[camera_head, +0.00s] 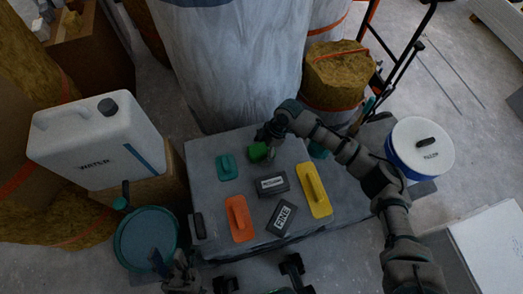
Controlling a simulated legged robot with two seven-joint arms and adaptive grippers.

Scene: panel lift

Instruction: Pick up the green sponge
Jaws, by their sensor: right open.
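My left gripper (172,266) is low at the bottom left, in front of the round teal tub, away from the sponge. Its fingers are too dark and small to read.
A teal float (227,168), an orange float (239,219), a yellow float (314,190) and two dark labelled blocks (272,185) share the surface. A white water canister (95,140), teal tub (147,240), white bucket (420,148) and large wrapped roll (235,60) surround it.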

